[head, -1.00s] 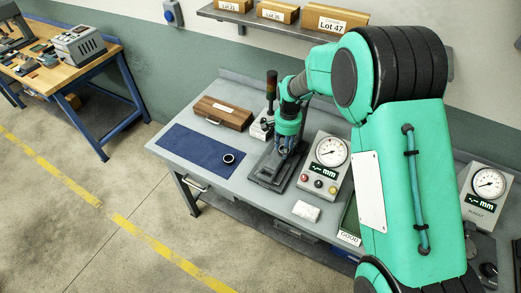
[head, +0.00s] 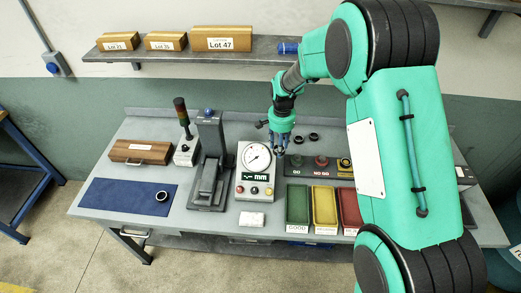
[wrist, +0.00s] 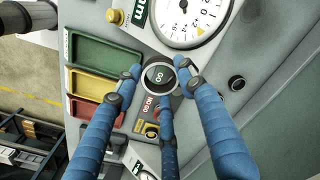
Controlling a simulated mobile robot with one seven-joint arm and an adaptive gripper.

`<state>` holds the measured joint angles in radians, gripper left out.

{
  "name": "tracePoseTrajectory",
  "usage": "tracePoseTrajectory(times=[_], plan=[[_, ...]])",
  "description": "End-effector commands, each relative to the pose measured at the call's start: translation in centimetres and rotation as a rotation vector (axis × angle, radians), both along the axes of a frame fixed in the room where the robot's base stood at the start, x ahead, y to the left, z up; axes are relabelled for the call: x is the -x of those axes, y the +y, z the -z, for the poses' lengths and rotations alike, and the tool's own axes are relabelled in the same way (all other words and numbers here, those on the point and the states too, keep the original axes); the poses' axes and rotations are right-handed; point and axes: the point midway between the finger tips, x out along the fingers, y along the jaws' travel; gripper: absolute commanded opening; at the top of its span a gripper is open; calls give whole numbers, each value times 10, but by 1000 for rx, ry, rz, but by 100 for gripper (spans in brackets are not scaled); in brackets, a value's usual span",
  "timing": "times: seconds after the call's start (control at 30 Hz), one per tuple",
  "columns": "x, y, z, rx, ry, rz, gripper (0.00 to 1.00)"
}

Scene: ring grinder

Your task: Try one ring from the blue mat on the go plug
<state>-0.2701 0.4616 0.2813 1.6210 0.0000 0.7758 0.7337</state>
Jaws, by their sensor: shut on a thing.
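My gripper (head: 281,150) has blue fingers, closed around a dark ring (wrist: 147,79) that shows in the wrist view. The green GO label (wrist: 158,74) shows through the ring's hole. In the head view my gripper is raised, just left of the go plug (head: 297,160), which stands on the dark plug block (head: 330,171). I cannot tell the gap between ring and plug. The NO GO label (wrist: 150,105) is beside it, partly behind a finger. The blue mat (head: 115,198) lies at the left with one dark ring (head: 161,196) on it.
A dial gauge (head: 255,158) stands left of my gripper, a press-like stand (head: 208,165) beyond it. Green (head: 298,205), yellow (head: 325,208) and red (head: 349,206) trays lie in front of the plug block. Two dark rings (head: 313,137) lie behind it.

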Motion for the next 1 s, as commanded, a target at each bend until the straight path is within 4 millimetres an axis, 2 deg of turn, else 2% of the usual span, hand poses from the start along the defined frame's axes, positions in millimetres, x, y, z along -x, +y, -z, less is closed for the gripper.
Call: tracePoseTrajectory(times=[0.03,0.3,0.5,0.7,1.0], plan=[[-8,-11,11,1,3,26,11],[-52,-59,45,1,2,174,11],[-77,-85,65,0,1,258,10],[-89,-95,74,0,2,293,10],[-90,-95,74,0,2,296,10]])
